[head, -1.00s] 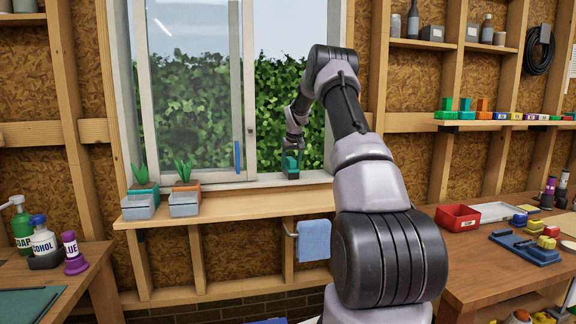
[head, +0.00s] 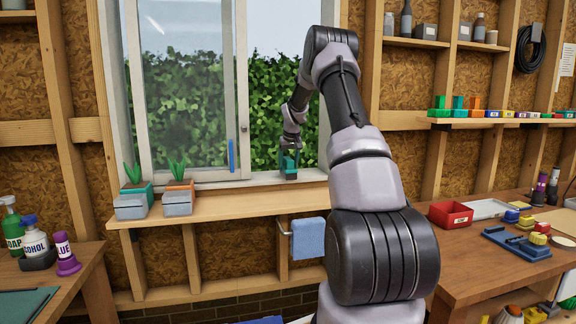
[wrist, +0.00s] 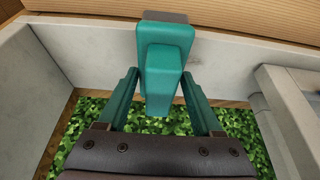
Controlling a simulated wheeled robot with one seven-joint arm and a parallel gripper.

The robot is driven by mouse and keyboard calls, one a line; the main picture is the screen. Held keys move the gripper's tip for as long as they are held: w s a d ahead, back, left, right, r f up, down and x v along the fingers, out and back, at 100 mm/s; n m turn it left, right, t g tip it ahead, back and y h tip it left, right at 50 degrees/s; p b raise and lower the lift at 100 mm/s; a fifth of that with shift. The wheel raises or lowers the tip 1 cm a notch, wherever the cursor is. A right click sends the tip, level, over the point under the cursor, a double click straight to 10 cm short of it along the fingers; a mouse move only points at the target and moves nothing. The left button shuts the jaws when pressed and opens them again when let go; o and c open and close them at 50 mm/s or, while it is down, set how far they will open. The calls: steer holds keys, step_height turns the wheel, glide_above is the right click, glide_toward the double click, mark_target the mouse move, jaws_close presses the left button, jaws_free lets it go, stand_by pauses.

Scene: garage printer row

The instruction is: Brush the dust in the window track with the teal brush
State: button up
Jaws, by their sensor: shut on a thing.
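My gripper (head: 290,152) is shut on the teal brush (head: 289,166) at the right part of the window's lower frame. The wrist view shows the brush (wrist: 165,55) between my gripper's two teal fingers (wrist: 159,80), its dark end toward the wooden ledge. The window track (head: 262,179) runs along the bottom of the white window. The brush stands over or on the track; contact cannot be told. Dust cannot be made out. The bristle tips are hidden in the wrist view.
A wooden ledge (head: 230,203) runs below the window, with two potted plants (head: 133,188) and grey boxes at its left. A blue strip (head: 231,155) is on the sliding pane's frame. A blue cloth (head: 309,237) hangs under the ledge. A red bin (head: 450,214) stands on the right bench.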

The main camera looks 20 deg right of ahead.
steer(key=shift+r, duration=3)
steer(key=shift+r, duration=1.5)
